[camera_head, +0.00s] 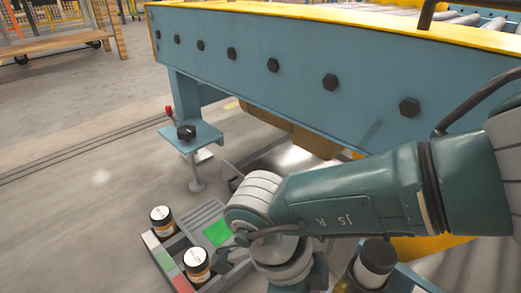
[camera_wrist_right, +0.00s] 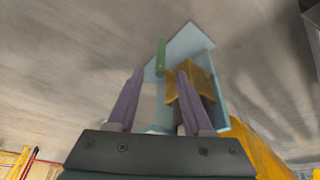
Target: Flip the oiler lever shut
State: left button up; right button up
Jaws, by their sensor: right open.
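In the right wrist view my right gripper (camera_wrist_right: 160,74) is open, with its two purple fingers apart. A narrow upright green piece (camera_wrist_right: 161,56), which looks like the oiler lever, shows just beyond the gap between the fingertips. I cannot tell whether a finger touches it. It stands in front of a pale blue bracket (camera_wrist_right: 207,62) beside a yellow-orange block (camera_wrist_right: 193,88), partly hidden by the right finger. In the head view my right arm comes in from the right, and its gripper cannot be made out. My left gripper is not in view.
A blue beam (camera_head: 290,78) with black bolts crosses the head view. A small blue shelf (camera_head: 203,135) carries a black knob (camera_head: 186,132) and a red-tipped lever (camera_head: 169,112).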

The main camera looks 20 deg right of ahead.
jog(key=b+x, duration=0.2)
jog(key=x, duration=0.1)
jog(key=b+x, duration=0.2)
jog(key=x, duration=0.2)
jog(key=b+x, duration=0.2)
jog(key=x, duration=0.1)
jog(key=shift+s+d+f, duration=0.2)
jog(key=shift+d, duration=0.25)
grip_shut()
dwell(0.8)
